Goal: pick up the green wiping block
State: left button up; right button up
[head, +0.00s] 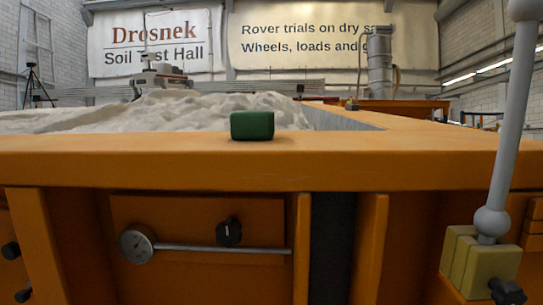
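The green wiping block (252,125) is a small rounded box. Neither of my grippers shows in the head view.
Pale sand (180,112) is heaped behind the block, with a rover (160,76) on it. A grey upright lever (505,130) with a ball joint stands at the right. A dial gauge (137,244) and a black knob (229,231) sit below the rim. The rim beside the block is clear.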

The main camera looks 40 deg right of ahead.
aim_at(256, 124)
jog(key=i, duration=0.3)
jog(key=z, duration=2)
